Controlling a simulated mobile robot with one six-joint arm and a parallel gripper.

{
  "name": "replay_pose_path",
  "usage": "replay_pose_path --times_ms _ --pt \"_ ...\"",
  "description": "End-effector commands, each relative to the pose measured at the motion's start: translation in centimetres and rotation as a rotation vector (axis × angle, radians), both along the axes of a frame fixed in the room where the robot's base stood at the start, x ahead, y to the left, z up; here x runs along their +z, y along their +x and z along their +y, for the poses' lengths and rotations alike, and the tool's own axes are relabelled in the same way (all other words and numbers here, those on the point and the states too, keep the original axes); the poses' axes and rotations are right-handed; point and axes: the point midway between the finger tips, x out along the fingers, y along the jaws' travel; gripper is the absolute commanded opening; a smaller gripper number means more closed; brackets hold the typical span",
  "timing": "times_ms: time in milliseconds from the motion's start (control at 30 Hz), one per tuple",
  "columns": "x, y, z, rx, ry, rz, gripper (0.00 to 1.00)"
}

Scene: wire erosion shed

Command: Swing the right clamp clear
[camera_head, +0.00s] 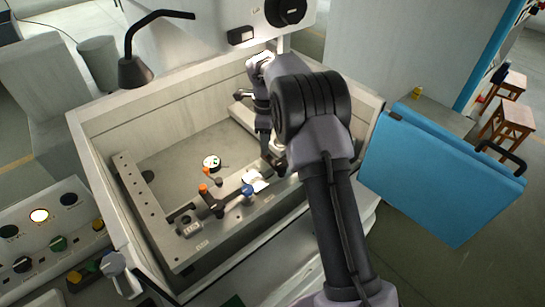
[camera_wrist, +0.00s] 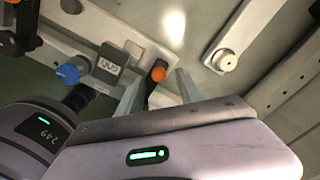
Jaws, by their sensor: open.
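The right clamp shows in the wrist view as a dark lever with an orange knob (camera_wrist: 158,74). The knob lies between the two pale fingers of my gripper (camera_wrist: 158,92), which stand apart on either side of it. I cannot tell whether either finger touches it. In the head view my arm hides most of this clamp. The left clamp (camera_head: 204,188), dark with an orange knob, sits on the front rail. A blue knob (camera_head: 247,190) stands between them and also shows in the wrist view (camera_wrist: 68,74), beside a grey labelled block (camera_wrist: 112,60).
The tank's pale rim (camera_head: 100,190) surrounds the work area. A round pale fitting (camera_head: 212,162) lies inside, behind the rail. A black lamp (camera_head: 135,70) overhangs the back left. A control panel (camera_head: 40,235) stands at left and a blue door (camera_head: 440,175) at right.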

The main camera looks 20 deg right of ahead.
Motion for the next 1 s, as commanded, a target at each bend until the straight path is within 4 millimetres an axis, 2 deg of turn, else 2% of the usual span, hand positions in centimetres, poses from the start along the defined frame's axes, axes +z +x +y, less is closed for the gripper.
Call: replay_pose_path --times_ms 67,133,400,600,800,1000 --pt "2.3 0.0 0.0 -0.001 0.000 -0.003 0.43" --pt "1.8 -2.0 0.1 0.000 0.000 0.001 0.43" --pt "2.6 -9.4 0.6 -0.001 0.001 0.000 0.43" --pt "2.9 -13.9 0.9 -0.001 0.001 -0.001 0.43" --pt "3.1 -15.9 1.1 -0.001 0.001 0.000 0.43" --pt "3.1 -16.0 1.1 -0.001 0.001 0.000 0.43"
